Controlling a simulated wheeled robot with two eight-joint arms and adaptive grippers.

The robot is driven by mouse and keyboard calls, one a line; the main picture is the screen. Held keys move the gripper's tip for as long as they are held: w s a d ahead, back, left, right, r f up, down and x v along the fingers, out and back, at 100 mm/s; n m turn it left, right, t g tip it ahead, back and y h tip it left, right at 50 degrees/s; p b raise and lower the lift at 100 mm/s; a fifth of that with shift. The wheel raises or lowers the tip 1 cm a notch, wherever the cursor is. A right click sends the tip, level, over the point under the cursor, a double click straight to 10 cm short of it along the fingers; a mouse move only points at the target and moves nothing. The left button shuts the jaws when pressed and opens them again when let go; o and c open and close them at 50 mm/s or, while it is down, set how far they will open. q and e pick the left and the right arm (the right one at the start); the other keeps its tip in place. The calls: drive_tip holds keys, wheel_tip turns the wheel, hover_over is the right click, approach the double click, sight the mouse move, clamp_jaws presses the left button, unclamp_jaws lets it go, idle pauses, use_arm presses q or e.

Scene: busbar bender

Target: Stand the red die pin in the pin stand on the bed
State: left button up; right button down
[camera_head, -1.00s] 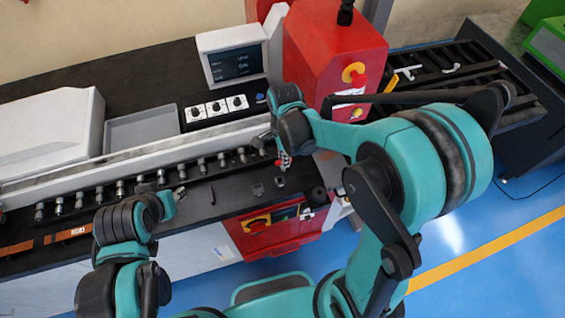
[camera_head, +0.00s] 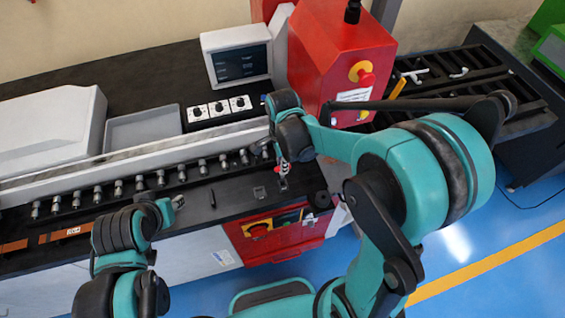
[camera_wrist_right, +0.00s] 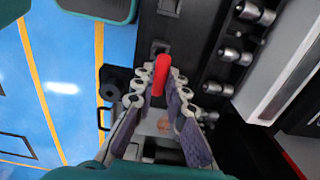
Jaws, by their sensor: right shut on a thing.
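The red die pin (camera_head: 283,169) is in my right gripper (camera_head: 283,163), over the black bed (camera_head: 230,196) near its right end. In the right wrist view the red pin (camera_wrist_right: 161,75) stands out between the closed fingertips (camera_wrist_right: 161,88). Just beyond it, a small grey square fitting (camera_wrist_right: 160,47) lies on the bed, perhaps the pin stand. Whether the pin's lower end touches a stand is hidden. My left gripper (camera_head: 178,202) hangs over the bed's front; its finger state is unclear.
A row of metal pins (camera_head: 160,178) runs along the bed behind the grippers. A dark slim rod (camera_head: 212,198) lies on the bed. The red machine housing (camera_head: 335,60) and a screen (camera_head: 240,63) stand behind. A dark round part (camera_head: 322,199) sits at the bed's right end.

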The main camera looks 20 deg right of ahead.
sight(283, 177)
drive_tip(key=shift+f+b, duration=0.95)
drive_tip(key=shift+f, duration=0.5)
idle(0.7)
drive_tip(key=shift+f+b, duration=1.95)
drive_tip(key=c, duration=1.5)
unclamp_jaws()
drive_tip(key=shift+o, duration=0.2)
drive_tip(key=shift+r, duration=0.1)
wheel_tip(283, 177, up, 12)
drive_tip(key=shift+f, duration=0.1)
